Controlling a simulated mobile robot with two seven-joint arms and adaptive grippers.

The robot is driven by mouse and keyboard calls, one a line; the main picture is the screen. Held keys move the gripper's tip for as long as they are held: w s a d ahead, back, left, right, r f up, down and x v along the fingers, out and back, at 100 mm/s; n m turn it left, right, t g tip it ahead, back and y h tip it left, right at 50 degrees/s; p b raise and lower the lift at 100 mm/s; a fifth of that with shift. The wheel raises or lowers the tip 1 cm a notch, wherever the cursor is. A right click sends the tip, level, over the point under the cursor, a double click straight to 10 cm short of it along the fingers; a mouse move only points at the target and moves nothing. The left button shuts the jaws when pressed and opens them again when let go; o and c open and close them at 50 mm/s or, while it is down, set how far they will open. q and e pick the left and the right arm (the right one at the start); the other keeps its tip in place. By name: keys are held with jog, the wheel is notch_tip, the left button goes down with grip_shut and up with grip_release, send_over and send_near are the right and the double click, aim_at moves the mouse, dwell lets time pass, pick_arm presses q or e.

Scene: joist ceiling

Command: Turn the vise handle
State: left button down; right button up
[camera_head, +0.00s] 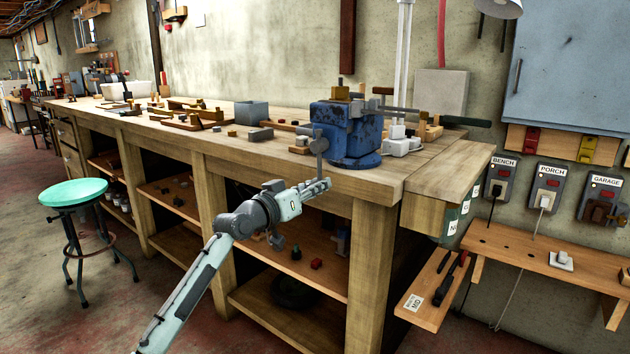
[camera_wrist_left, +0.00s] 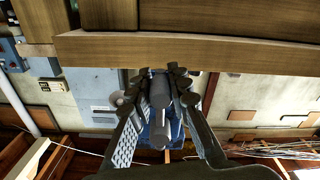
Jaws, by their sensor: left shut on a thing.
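The blue vise (camera_head: 352,132) stands at the front right corner of the workbench top. Its grey handle (camera_head: 319,158) hangs near vertical in front of the bench's front edge. My left gripper (camera_head: 321,186) reaches up from below and is shut on the lower end of the handle. In the left wrist view, the fingers (camera_wrist_left: 162,76) close around the grey handle (camera_wrist_left: 160,95), with part of the blue vise (camera_wrist_left: 176,132) behind it. The fingers cover part of the handle. My right gripper is not in view.
The wooden workbench (camera_head: 300,160) fills the middle, with tools and small blocks on top. Its front edge is close to my left gripper. A turquoise stool (camera_head: 72,193) stands at the left. A low shelf (camera_head: 520,258) and a grey-blue wall cabinet (camera_head: 570,70) are at the right.

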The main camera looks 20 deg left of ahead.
pick_arm(q)
jog(key=shift+d, duration=0.2)
jog(key=c, duration=1.4)
grip_release()
jog(key=shift+a, duration=0.1)
jog(key=v, duration=1.2)
